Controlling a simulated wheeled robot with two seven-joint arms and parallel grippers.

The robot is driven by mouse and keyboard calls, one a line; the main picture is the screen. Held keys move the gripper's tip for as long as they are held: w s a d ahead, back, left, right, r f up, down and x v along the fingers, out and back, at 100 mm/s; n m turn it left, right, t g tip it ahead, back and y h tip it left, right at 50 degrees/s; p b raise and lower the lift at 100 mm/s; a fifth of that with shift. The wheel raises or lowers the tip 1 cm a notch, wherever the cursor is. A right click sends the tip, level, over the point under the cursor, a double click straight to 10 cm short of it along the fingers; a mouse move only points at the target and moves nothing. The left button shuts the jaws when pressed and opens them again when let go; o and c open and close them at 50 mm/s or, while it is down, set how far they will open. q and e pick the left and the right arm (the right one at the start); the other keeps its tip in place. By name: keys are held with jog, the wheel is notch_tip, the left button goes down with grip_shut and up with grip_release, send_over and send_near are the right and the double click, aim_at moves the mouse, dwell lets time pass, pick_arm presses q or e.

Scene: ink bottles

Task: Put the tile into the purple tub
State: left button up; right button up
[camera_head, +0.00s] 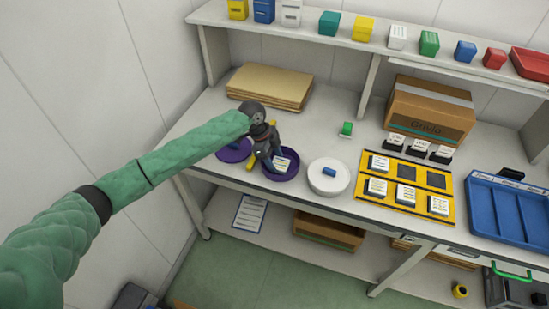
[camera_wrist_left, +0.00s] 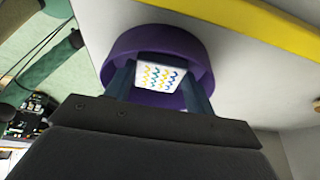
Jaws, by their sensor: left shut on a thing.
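The tile (camera_wrist_left: 160,76) is white with rows of coloured wavy marks. In the left wrist view it sits between the two fingers of my left gripper (camera_wrist_left: 158,92), which is shut on it. The purple tub (camera_wrist_left: 150,38) is round and surrounds the tile in that view. In the head view my left gripper (camera_head: 272,160) reaches down at the purple tub (camera_head: 290,176), and the tile (camera_head: 282,164) shows within its rim. I cannot tell whether the tile touches the tub's floor. My right gripper is not in view.
A second purple round piece (camera_head: 232,154) lies left of the gripper. A white round tub (camera_head: 341,180) with a blue piece stands right of it. Farther right are a yellow tray (camera_head: 400,209) and a blue tray (camera_head: 510,228). A cardboard stack (camera_head: 268,84) lies behind.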

pick_arm(q)
jog(key=o, duration=0.7)
jog(key=shift+o, duration=0.2)
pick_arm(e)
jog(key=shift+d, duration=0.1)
pick_arm(q)
jog(key=shift+a+r, duration=0.1)
jog(key=shift+r, duration=0.1)
jog(key=b+v, duration=0.4)
jog(key=v, duration=0.7)
jog(key=shift+r, duration=0.35)
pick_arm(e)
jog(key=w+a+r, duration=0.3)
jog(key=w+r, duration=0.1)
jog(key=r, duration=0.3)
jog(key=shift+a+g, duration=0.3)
pick_arm(q)
jog(key=shift+f, duration=0.1)
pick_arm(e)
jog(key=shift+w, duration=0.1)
